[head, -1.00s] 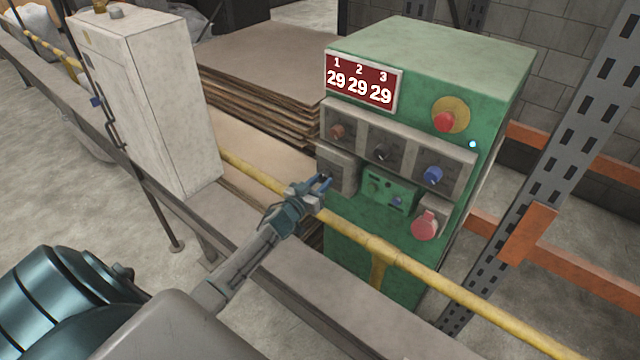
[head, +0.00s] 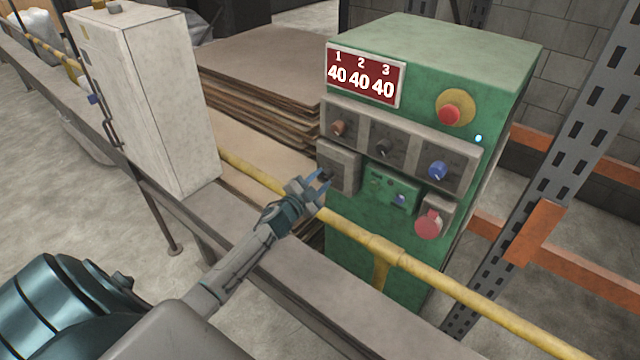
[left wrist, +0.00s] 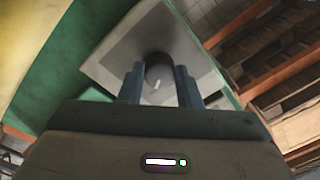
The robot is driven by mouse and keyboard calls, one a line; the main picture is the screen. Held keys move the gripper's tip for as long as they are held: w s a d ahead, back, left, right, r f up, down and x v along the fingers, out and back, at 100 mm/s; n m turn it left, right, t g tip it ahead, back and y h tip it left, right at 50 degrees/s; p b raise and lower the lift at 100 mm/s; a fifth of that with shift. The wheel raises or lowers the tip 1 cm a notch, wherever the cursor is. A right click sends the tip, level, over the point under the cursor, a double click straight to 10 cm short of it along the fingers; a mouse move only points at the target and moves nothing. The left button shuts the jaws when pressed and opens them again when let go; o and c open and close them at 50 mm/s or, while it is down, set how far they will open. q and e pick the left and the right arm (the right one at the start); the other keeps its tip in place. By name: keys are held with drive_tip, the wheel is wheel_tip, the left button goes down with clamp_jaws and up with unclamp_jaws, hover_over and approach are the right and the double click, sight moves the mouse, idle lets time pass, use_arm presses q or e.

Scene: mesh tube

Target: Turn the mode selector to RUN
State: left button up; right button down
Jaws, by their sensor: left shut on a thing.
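The green control cabinet (head: 352,228) stands behind the yellow rail. The mode selector (left wrist: 158,68) looks to be the dark round knob with a white mark, on the grey plate (head: 340,160) at the cabinet's lower left. My left gripper (head: 321,180) is at that plate, its blue-grey fingers on both sides of the knob and shut on it. In the left wrist view the fingers (left wrist: 159,82) flank the knob, and the white mark points down toward the gripper. The position labels cannot be read. My right gripper is out of view.
Above are a brown knob (head: 340,128), a black knob (head: 384,147) and a blue knob (head: 437,170). A red button (head: 449,114) and a red round control (head: 428,224) sit at right. The yellow rail (head: 440,279) runs close below my arm.

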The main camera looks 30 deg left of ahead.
use_arm(q)
drive_tip(key=m+b, duration=0.1)
drive_tip(key=m, duration=0.4)
drive_tip(key=shift+m, duration=1)
drive_tip(key=o, duration=1)
drive_tip(key=shift+h, duration=0.3)
drive_tip(key=shift+c, duration=0.2)
drive_tip(key=shift+s, duration=0.15)
